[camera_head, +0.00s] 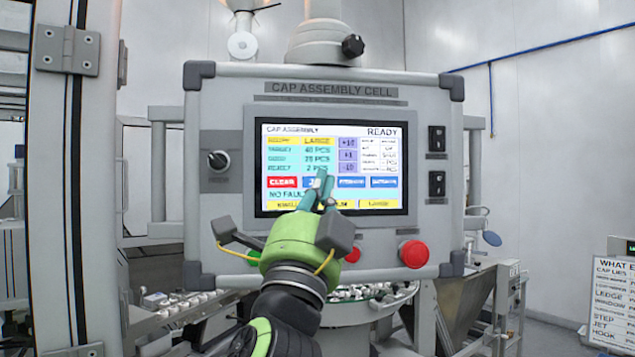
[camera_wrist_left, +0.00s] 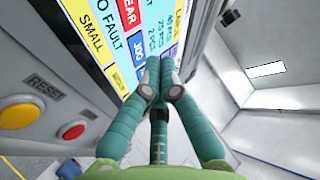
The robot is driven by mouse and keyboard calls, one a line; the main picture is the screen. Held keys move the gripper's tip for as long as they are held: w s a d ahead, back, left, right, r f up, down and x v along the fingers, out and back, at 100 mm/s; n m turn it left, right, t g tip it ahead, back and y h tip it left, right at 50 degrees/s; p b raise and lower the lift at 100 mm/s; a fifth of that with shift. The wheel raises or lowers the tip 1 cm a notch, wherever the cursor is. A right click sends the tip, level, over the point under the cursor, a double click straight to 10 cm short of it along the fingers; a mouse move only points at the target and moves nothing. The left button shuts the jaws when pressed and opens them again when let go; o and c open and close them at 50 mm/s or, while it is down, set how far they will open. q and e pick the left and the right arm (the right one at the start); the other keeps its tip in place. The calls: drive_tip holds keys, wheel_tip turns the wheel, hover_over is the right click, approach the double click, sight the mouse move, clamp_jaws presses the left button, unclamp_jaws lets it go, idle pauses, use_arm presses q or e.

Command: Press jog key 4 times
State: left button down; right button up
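The control panel screen (camera_head: 336,140) reads CAP ASSEMBLY, READY and NO FAULT. The blue jog key (camera_head: 307,182) lies right of the red CLEAR key (camera_head: 282,182) and is partly hidden by my fingers. In the left wrist view the JOG label on the jog key (camera_wrist_left: 138,49) is readable. My left gripper (camera_head: 324,183) has its teal fingers together, with nothing seen between them. Its tips (camera_wrist_left: 158,72) are in front of the screen close to the jog key; I cannot tell whether they touch. My right gripper is out of view.
A large red button (camera_head: 413,253) sits on the panel below the screen at right. A yellow button (camera_wrist_left: 22,115) and a smaller red button (camera_wrist_left: 74,131) also stick out below the screen. A dark selector knob (camera_head: 218,160) is left of the screen.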

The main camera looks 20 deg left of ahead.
use_arm(q)
drive_tip(key=shift+w, duration=0.15)
drive_tip(key=shift+w+a, duration=0.15)
drive_tip(key=shift+w, duration=0.1)
drive_tip(key=shift+w+a, duration=0.15)
drive_tip(key=shift+w, duration=0.1)
idle(0.7)
drive_tip(key=shift+s, duration=0.1)
drive_tip(key=shift+s+d+b, duration=0.3)
drive_tip(key=shift+s, duration=0.25)
drive_tip(key=s, duration=0.1)
drive_tip(key=s+d, duration=0.1)
drive_tip(key=s, duration=0.1)
drive_tip(key=s+d, duration=0.1)
drive_tip(key=shift+s, duration=0.25)
idle(0.3)
drive_tip(key=shift+d, duration=0.1)
idle(3.9)
